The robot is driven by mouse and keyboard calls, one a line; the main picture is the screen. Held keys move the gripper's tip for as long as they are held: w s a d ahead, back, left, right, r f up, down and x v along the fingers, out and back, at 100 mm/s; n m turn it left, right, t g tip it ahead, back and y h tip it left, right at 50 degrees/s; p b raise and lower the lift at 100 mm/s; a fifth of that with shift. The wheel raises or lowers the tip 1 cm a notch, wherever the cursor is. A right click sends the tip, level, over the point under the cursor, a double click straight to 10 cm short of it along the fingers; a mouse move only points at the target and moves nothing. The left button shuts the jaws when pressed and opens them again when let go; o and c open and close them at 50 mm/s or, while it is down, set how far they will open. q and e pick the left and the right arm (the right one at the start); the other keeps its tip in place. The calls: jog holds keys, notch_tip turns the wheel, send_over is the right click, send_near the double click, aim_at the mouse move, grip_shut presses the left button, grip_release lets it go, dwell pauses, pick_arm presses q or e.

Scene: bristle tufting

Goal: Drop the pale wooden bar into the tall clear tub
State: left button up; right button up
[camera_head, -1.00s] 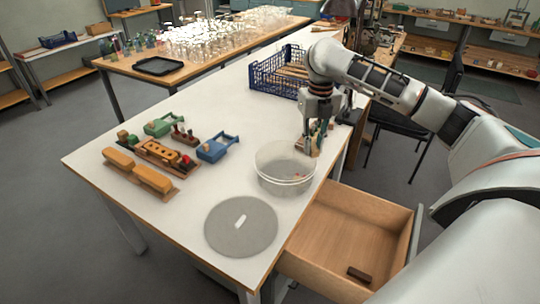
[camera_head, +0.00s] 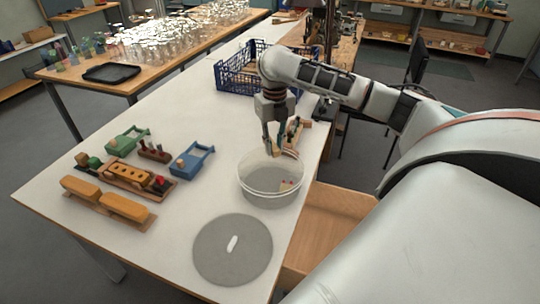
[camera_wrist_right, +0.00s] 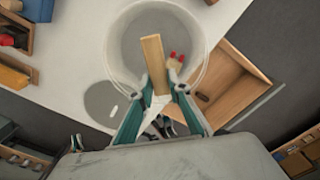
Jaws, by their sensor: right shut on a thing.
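The tall clear tub (camera_head: 258,192) stands on the white table near its right edge. In the right wrist view its round rim (camera_wrist_right: 112,50) spreads out below my gripper. My right gripper (camera_head: 277,150) points down over the back part of the tub. In the wrist view the right gripper (camera_wrist_right: 160,95) is shut on the pale wooden bar (camera_wrist_right: 153,58), which sticks out past the fingertips over the tub's opening. In the head view the bar is hard to make out between the fingers. A small red-tipped piece (camera_wrist_right: 174,65) shows inside the tub. My left gripper is out of view.
An open wooden drawer (camera_head: 335,215) is right of the tub. A grey disc (camera_head: 215,255) with a white mark lies in front. A blue crate (camera_head: 228,82) stands behind. Wooden toys and a blue clamp-like piece (camera_head: 190,160) lie to the left; table between is clear.

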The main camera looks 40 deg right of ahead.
jog(key=shift+f, duration=0.7)
jog(key=o, duration=1)
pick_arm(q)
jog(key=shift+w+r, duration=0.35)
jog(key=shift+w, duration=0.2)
pick_arm(e)
jog(key=shift+o, duration=0.2)
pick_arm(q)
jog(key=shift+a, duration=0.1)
pick_arm(e)
jog(key=shift+r, duration=0.15)
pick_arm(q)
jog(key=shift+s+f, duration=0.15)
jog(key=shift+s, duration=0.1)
pick_arm(e)
notch_tip(320, 180, up, 12)
